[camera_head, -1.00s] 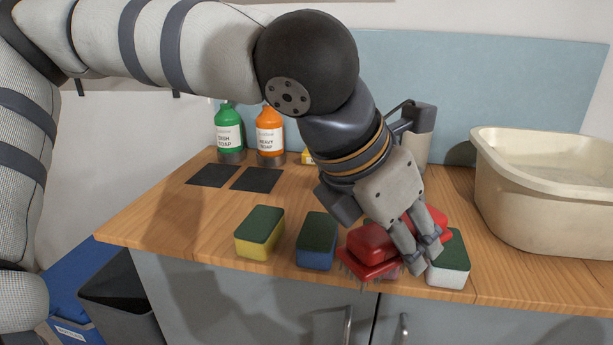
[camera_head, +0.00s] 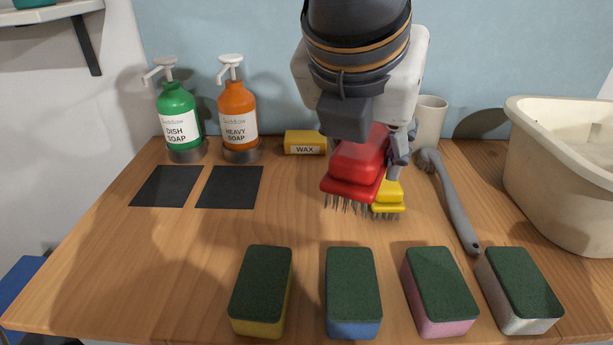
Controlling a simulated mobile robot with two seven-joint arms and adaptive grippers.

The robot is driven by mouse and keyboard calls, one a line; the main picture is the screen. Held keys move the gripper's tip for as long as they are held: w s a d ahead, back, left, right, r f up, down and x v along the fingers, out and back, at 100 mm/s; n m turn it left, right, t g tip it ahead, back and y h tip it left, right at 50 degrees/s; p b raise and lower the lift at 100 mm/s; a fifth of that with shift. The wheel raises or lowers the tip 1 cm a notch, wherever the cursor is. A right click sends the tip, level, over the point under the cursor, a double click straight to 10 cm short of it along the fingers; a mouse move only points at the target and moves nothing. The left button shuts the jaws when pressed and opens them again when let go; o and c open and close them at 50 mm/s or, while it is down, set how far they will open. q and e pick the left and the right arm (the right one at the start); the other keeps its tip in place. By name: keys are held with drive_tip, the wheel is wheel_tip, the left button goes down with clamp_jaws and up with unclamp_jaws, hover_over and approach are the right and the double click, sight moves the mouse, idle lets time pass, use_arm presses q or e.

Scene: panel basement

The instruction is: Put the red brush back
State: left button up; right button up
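The red brush (camera_head: 357,168) hangs bristles down from my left gripper (camera_head: 392,150), whose visible finger closes on its right side; the other finger is hidden. The brush appears to be held above the counter. A yellow brush (camera_head: 389,198) is just behind and to the right of it, partly covered by it. My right gripper is not in view.
Several green-topped sponges (camera_head: 352,282) line the wooden counter's front. Dark mats (camera_head: 230,187), soap bottles (camera_head: 178,115) and a wax box (camera_head: 305,142) are at left and back.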

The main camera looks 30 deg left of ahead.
use_arm(q)
drive_tip(key=w+a+f, duration=0.3)
drive_tip(key=f, duration=0.1)
drive_tip(key=w+a+f, duration=0.3)
drive_tip(key=a+f, duration=0.1)
drive_tip(key=w+a+f, duration=0.3)
drive_tip(key=f, duration=0.1)
drive_tip(key=shift+a+f, duration=0.15)
drive_tip(key=shift+a, duration=0.05)
drive_tip(key=shift+f, duration=0.3)
drive_tip(key=shift+f, duration=0.15)
drive_tip(key=o, duration=1.3)
